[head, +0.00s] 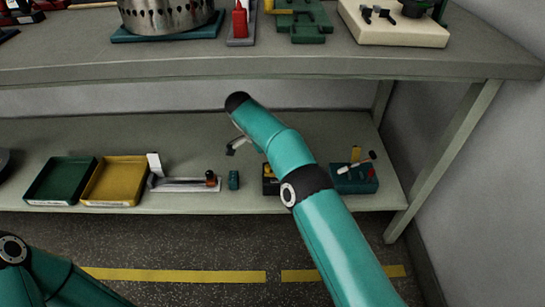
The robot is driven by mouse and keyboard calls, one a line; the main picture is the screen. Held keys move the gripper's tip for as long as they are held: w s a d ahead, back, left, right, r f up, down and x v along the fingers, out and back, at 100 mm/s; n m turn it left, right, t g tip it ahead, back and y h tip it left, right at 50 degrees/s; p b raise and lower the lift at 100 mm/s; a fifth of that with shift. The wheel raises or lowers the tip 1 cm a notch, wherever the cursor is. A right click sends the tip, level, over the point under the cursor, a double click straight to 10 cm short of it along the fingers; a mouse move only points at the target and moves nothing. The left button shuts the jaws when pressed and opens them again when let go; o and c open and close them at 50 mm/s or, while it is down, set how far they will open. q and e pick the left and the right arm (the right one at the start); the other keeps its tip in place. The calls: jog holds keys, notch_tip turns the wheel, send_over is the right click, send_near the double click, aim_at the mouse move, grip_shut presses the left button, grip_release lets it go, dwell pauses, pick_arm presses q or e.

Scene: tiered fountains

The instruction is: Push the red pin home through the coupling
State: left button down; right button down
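I cannot pick out the red pin and coupling for certain. On the lower shelf, a blue block (354,180) at the right carries a pale rod (355,163) with a red end, lying tilted, and a yellow upright piece. On the upper shelf, a red upright piece (240,20) stands on a grey plate. My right arm reaches in over the lower shelf. Part of what looks like my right gripper (236,147), a grey finger with a dark tip, shows left of the arm; the rest is hidden. My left arm is at bottom left, its gripper out of view.
The lower shelf (130,129) also holds a green tray (60,200), a yellow tray (108,203), a grey slide fixture (185,189) and a small teal block (233,180). The upper shelf edge (150,74) overhangs it. A table leg (440,160) stands at right.

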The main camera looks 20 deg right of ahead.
jog(key=shift+f, duration=0.15)
jog(key=c, duration=0.9)
grip_release()
jog(key=shift+o, duration=0.2)
